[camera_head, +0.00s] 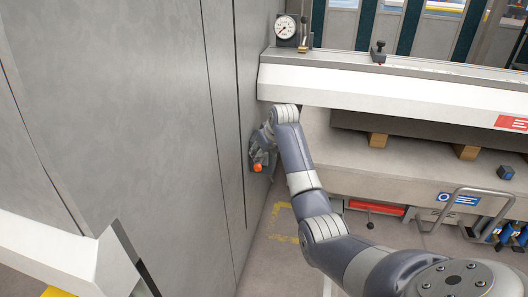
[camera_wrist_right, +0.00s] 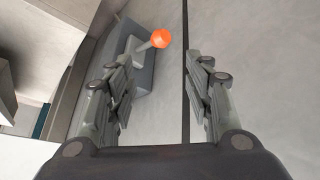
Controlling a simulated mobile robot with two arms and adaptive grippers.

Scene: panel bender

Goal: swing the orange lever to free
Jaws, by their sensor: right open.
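The orange lever's round knob (camera_head: 257,168) shows low on the grey machine wall, just past the end of my right arm. In the right wrist view the orange knob (camera_wrist_right: 160,38) sits on a short pale stem, on a grey housing (camera_wrist_right: 140,75) fixed to the wall. My right gripper (camera_wrist_right: 166,62) is open, with its two fingers on either side of the view. The knob appears beyond the fingertips and between them, nearer the left finger, and no contact shows. In the head view my right gripper (camera_head: 260,146) is small and partly hides the lever's mount. My left gripper is not in view.
The tall grey wall panel (camera_head: 120,120) stands close on the left. A pale machine beam (camera_head: 390,95) with a dial gauge (camera_head: 285,27) overhangs on the right. A metal handle (camera_head: 475,192) and blue-handled tools (camera_head: 510,238) are at the lower right. Floor shows below the lever.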

